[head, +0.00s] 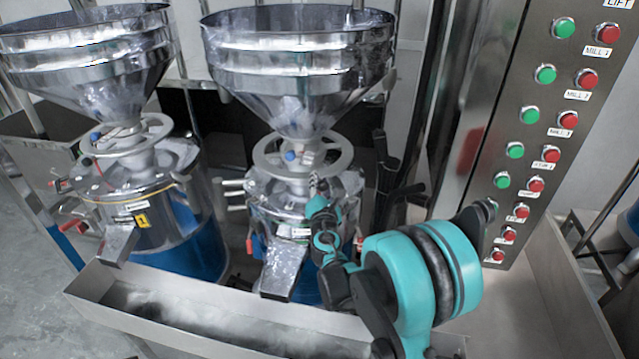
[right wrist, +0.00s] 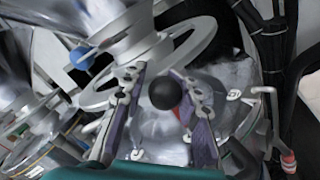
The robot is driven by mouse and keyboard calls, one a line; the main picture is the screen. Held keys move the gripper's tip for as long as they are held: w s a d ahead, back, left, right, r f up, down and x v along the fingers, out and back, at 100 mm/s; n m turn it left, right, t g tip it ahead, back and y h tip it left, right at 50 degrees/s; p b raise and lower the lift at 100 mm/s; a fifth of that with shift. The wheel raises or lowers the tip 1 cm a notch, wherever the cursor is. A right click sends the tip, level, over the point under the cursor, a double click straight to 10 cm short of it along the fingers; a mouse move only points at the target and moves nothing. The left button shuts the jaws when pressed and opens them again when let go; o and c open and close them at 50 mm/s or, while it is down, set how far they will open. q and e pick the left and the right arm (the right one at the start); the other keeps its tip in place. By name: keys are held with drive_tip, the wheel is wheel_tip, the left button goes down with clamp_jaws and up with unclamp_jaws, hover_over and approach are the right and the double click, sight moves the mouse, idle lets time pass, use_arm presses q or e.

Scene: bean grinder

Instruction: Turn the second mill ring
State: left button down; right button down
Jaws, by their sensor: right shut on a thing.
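The second mill (head: 298,215) stands in the middle of the head view, under its steel hopper (head: 300,75). Its metal ring (head: 268,160) circles the neck below the hopper, and it shows large in the right wrist view (right wrist: 190,45). My right gripper (head: 317,186) reaches the front right of this ring and is shut on it. In the right wrist view, the fingertips (right wrist: 157,76) lie at the near rim. A black ball knob (right wrist: 164,92) shows between the fingers. The exact contact is partly hidden. My left gripper is out of view.
The first mill (head: 135,205) with its own ring (head: 128,137) stands to the left. A metal trough (head: 200,325) runs along the front below the spouts. A control panel (head: 545,110) with green and red buttons stands at the right. Black cables (right wrist: 275,60) hang beside the second mill.

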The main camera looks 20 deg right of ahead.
drive_tip(key=c, duration=1.5)
unclamp_jaws()
drive_tip(key=shift+d+f, duration=0.1)
drive_tip(key=shift+o, duration=1.4)
drive_tip(key=shift+w+f, duration=0.1)
drive_tip(key=shift+s, duration=0.3)
drive_tip(key=v, duration=1.1)
drive_tip(key=shift+s, duration=0.2)
